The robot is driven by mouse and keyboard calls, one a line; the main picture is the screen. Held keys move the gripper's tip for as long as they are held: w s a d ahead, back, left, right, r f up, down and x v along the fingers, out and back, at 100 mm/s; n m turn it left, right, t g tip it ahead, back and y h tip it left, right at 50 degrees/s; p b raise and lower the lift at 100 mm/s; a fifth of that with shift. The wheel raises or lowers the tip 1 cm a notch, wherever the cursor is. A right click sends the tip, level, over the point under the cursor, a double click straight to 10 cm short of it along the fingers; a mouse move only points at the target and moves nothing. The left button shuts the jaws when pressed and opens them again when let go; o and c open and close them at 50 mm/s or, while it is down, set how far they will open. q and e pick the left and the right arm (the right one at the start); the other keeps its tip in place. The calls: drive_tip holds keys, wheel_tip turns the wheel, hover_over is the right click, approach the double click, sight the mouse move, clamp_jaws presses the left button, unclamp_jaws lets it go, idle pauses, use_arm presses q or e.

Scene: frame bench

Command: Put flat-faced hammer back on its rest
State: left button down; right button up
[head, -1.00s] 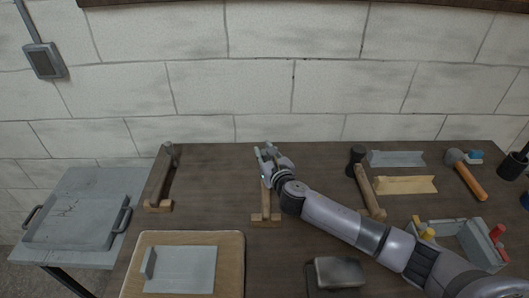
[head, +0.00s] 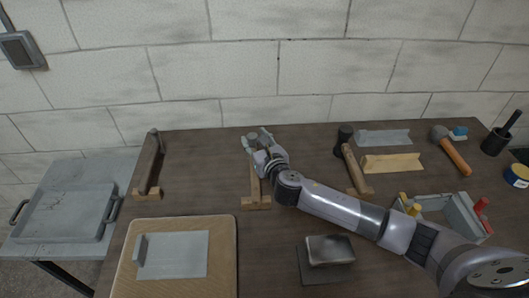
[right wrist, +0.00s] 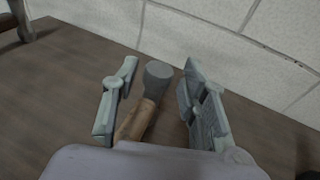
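A hammer with a grey head and a wooden handle (head: 254,182) lies in the middle of the bench, its handle over a low wooden rest (head: 256,203). In the right wrist view its grey head (right wrist: 158,73) shows between my fingers, with gaps on both sides. My right gripper (head: 256,137) is open around this hammer near its head and partly hides it. Another hammer, with an orange handle (head: 456,157) and a grey head, lies at the right of the bench. I cannot tell for sure which one is the flat-faced hammer. My left gripper is not in view.
Another long-handled tool (head: 149,163) lies on a rest at left, and a black-headed mallet (head: 344,134) on one at right. Metal and wooden angle pieces (head: 392,164), a grey toolbox (head: 459,212), a board (head: 226,267) and a metal block (head: 329,250) stand around. My right arm crosses the right front.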

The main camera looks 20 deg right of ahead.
drive_tip(key=s+r, duration=0.1)
drive_tip(key=s, duration=0.7)
drive_tip(key=shift+s+d+r+b, duration=0.15)
drive_tip(key=shift+s+r+b, duration=0.15)
drive_tip(key=shift+s+b, duration=0.1)
drive_tip(key=shift+w, duration=0.1)
